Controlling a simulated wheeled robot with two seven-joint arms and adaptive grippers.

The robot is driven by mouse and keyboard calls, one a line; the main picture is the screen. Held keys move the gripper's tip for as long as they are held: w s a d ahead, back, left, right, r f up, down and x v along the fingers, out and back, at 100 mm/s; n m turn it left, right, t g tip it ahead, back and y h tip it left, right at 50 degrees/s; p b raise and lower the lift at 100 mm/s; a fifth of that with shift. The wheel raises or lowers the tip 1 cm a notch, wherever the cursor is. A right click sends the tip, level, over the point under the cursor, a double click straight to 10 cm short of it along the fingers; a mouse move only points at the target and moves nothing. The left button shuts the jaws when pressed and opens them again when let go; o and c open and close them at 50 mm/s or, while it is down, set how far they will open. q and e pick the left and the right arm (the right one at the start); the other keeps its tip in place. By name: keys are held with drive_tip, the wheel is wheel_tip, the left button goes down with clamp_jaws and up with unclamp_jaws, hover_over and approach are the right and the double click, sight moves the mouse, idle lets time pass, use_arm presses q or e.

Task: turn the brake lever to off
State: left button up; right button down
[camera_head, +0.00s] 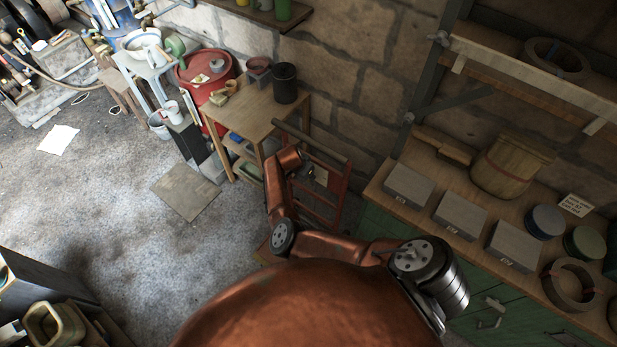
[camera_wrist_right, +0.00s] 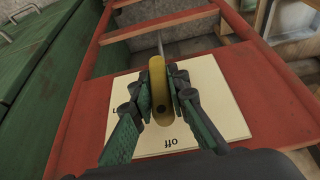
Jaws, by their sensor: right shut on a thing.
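The brake lever (camera_wrist_right: 157,72) is a yellow bar with a rounded end in the right wrist view. My right gripper (camera_wrist_right: 170,88) is shut on it, with a dark green finger on each side. Behind the lever is a cream plate (camera_wrist_right: 215,100) on a red frame. The word "off" reads upside down at its near edge, and another label at its left edge is partly hidden by a finger. In the head view my right arm reaches to the red frame (camera_head: 330,208); the lever is too small to tell there. My left gripper is not in view.
A green cabinet (camera_head: 497,334) stands right of the frame, its wooden top (camera_head: 400,207) holding grey boxes, a wooden mallet (camera_head: 508,165) and tins. A wooden table (camera_head: 250,112) and red drum (camera_head: 207,68) stand left of the frame. The floor at left is mostly clear.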

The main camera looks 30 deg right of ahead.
drive_tip(key=c, duration=1.9)
unclamp_jaws()
